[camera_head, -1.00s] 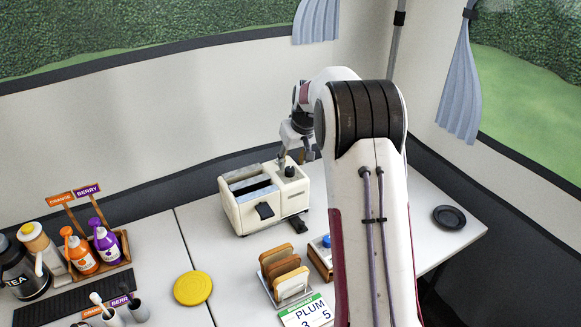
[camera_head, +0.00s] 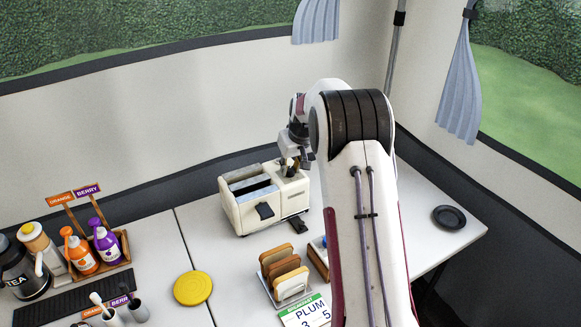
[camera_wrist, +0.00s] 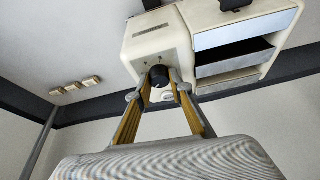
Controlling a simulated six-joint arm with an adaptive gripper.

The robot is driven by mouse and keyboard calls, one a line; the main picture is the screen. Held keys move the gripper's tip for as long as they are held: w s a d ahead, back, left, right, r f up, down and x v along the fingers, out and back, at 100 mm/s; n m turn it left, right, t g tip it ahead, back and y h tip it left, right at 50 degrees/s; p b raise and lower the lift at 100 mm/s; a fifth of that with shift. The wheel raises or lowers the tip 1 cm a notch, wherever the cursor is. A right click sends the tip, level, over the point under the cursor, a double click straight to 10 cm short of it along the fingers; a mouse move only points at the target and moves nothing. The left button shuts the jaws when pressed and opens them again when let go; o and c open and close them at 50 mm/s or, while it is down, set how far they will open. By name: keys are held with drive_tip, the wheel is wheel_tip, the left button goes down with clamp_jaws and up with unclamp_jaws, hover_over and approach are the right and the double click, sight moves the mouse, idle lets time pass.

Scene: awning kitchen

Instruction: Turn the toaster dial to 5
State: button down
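The cream toaster (camera_head: 262,205) stands on the white table in the head view, with two long slots and a black lever on its front. In the wrist view, the toaster (camera_wrist: 150,40) shows close up, with a black round dial (camera_wrist: 159,75) on its face. My gripper (camera_wrist: 160,82) has one fingertip on each side of the dial, with the fingers apart. I cannot make out firm contact on the dial. In the head view, my gripper (camera_head: 293,164) is over the toaster's right end, partly hidden by my wrist. The dial's numbers and pointer are not readable.
A rack of bread slices (camera_head: 284,274) and a small box with a blue knob stand in front of the toaster. A card reading PLUM 3 5 (camera_head: 306,311) lies nearer. A yellow disc (camera_head: 193,288) and a bottle tray (camera_head: 105,262) are to the left.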

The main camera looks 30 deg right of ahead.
drive_tip(key=shift+m+h, duration=0.3)
drive_tip(key=shift+m, duration=0.4)
drive_tip(key=shift+w+a+m+g+h, duration=0.1)
drive_tip(key=shift+m+g+h, duration=0.25)
drive_tip(key=shift+m, duration=0.95)
drive_tip(key=shift+a+m+g+h, duration=0.15)
drive_tip(key=shift+m+h, duration=0.4)
drive_tip(key=shift+m, duration=0.75)
drive_tip(key=shift+w+m+g+h, duration=0.1)
drive_tip(key=shift+m+g+h, duration=0.3)
drive_tip(key=shift+m, duration=1.05)
drive_tip(key=shift+m+g+h, duration=0.3)
drive_tip(key=shift+m+g, duration=0.2)
drive_tip(key=shift+m, duration=0.95)
drive_tip(key=c, duration=1.8)
unclamp_jaws()
